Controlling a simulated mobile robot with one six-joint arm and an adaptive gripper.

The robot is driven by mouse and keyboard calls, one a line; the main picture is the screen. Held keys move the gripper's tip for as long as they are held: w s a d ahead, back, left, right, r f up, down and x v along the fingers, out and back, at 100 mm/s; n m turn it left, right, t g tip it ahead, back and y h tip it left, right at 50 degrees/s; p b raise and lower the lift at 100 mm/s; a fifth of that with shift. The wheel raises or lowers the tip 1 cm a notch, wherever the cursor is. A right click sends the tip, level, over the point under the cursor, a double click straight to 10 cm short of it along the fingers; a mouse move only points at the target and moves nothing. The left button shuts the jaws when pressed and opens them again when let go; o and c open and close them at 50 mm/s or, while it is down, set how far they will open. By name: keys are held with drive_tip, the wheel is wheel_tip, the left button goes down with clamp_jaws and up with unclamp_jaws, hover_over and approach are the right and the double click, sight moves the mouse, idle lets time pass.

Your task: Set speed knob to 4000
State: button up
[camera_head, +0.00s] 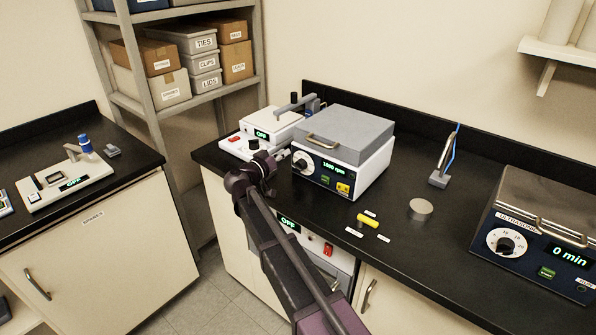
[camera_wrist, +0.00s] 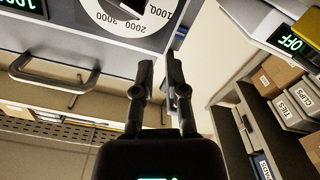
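The speed knob (camera_head: 301,163) is a dark knob on a white dial on the front of a grey-lidded white box (camera_head: 350,137). The box's display (camera_head: 332,167) reads 1000 rpm.
A white device (camera_head: 263,127) reading OFF stands left of the box. The box's handle (camera_head: 322,142) juts out above its front panel. A yellow cylinder (camera_head: 367,220), small labels and a metal disc (camera_head: 420,209) lie on the black bench. An ultrasonic bath (camera_head: 535,232) stands at right.

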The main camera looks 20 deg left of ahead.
drive_tip(key=shift+w+a+f+n+b, duration=0.1)
drive_tip(key=shift+a+f+n+b, duration=0.15)
drive_tip(key=shift+n, duration=0.45)
drive_tip(key=shift+w+a+f+n+b, duration=0.1)
drive_tip(key=shift+a+f+n+b, duration=0.15)
drive_tip(key=shift+n, duration=0.45)
drive_tip(key=shift+f, duration=0.1)
drive_tip(key=shift+a+f+n+b, duration=0.2)
drive_tip(key=shift+f+n+b, duration=0.5)
drive_tip(key=shift+n, duration=0.5)
drive_tip(key=shift+w+a+f+n+b, duration=0.15)
drive_tip(key=shift+f+n+b, duration=0.35)
drive_tip(key=shift+n, duration=0.7)
drive_tip(key=shift+f+n+b, duration=0.6)
drive_tip(key=shift+f+n, duration=0.05)
drive_tip(key=shift+n, duration=0.25)
drive_tip(key=f+n+b, duration=0.1)
drive_tip(key=n, duration=0.1)
drive_tip(key=shift+f+n, duration=0.15)
drive_tip(key=shift+n, duration=0.15)
